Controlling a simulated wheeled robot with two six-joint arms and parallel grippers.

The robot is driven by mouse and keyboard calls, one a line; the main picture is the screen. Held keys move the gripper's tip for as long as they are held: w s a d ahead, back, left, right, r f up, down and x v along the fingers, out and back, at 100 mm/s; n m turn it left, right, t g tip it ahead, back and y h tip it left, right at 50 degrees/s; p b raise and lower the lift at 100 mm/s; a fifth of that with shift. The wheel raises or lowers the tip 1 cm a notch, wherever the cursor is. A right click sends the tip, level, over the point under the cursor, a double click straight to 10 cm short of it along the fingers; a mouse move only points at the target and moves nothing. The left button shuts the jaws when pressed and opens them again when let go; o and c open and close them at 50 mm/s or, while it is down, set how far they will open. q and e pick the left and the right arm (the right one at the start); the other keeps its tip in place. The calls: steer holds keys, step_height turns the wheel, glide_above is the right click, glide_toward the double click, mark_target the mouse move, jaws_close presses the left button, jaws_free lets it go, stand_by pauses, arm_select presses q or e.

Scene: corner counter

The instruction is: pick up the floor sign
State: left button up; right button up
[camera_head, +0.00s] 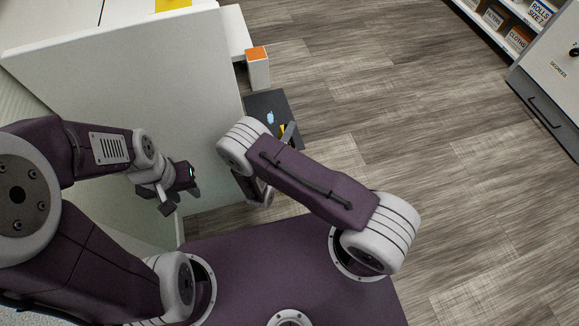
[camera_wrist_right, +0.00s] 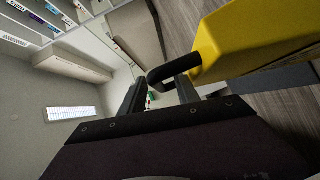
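The yellow floor sign (camera_wrist_right: 255,35) fills the upper right of the right wrist view, with a black looped handle (camera_wrist_right: 160,76) at its near end. My right gripper (camera_wrist_right: 160,86) is open, its two fingers spread apart with part of the handle showing between the tips. Whether a finger touches the handle cannot be told. In the head view only a small yellow bit of the sign (camera_head: 282,129) shows beside my right gripper (camera_head: 291,132); my right arm hides the rest. My left gripper (camera_head: 182,199) is open and empty in front of the white panel.
A white counter panel (camera_head: 130,75) stands at left. A dark flat thing with a light apple mark (camera_head: 262,103) lies beyond my right arm. A white box with an orange top (camera_head: 258,72) stands behind it. A grey cabinet (camera_head: 545,90) is at right; wood-look floor between is clear.

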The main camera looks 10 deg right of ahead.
jaws_close()
stand_by(1.4)
